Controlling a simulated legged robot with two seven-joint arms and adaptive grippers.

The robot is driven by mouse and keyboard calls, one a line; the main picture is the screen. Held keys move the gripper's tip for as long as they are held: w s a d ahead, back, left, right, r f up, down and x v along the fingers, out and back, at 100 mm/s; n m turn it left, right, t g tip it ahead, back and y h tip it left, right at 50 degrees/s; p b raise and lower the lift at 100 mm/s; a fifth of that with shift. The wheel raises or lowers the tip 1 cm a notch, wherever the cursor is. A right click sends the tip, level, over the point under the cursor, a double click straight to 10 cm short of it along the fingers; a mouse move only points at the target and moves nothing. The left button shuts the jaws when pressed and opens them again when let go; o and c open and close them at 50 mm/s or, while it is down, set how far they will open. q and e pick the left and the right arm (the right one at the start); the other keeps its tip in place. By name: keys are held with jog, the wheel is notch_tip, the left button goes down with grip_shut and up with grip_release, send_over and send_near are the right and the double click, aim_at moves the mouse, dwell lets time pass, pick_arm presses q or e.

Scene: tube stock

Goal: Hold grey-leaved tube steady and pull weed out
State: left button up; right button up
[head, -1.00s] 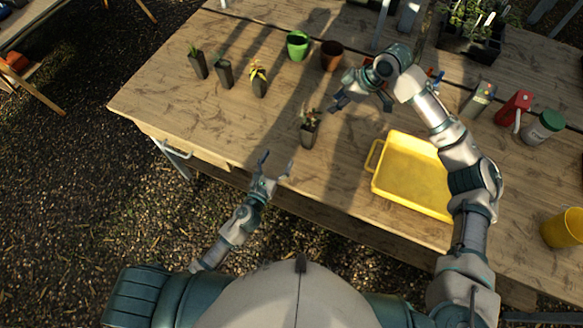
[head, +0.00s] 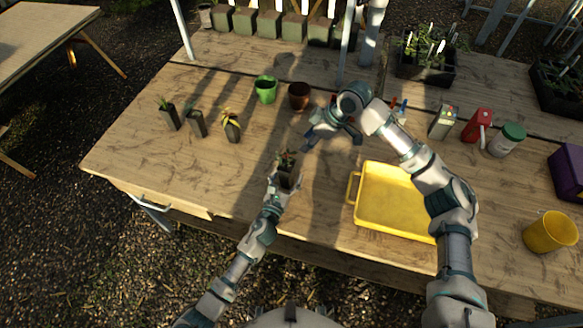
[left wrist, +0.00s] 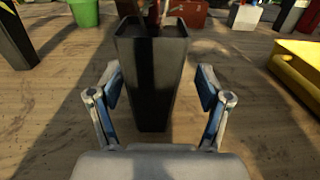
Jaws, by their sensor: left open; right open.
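A dark square tube (head: 286,178) with a small plant in it stands upright near the table's front edge. It also shows in the left wrist view (left wrist: 152,75), large and between my fingers. My left gripper (head: 284,186) is open around the tube's lower part, with a finger on each side; in the left wrist view (left wrist: 158,92) gaps show between the fingers and the tube. The plant is mostly cut off there, and I cannot tell weed from leaves. My right gripper (head: 333,142) is open and empty, above the table to the right of and behind the tube.
A yellow tray (head: 392,223) lies to the right of the tube. Several small planted tubes (head: 196,124) stand at the left. A green pot (head: 265,90) and a brown pot (head: 299,96) stand behind. The table between the left tubes and the held-around tube is clear.

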aim_at(288, 168)
pick_arm(q)
jog(key=shift+w, duration=1.7)
jog(key=shift+d, duration=0.45)
jog(key=shift+c, duration=1.4)
jog(key=shift+d, duration=0.15)
jog(key=c, duration=1.1)
jog(key=shift+a, duration=0.55)
pick_arm(e)
jog(key=shift+a, duration=0.7)
pick_arm(q)
jog(key=shift+d, duration=0.1)
pick_arm(e)
jog(key=shift+d, duration=0.15)
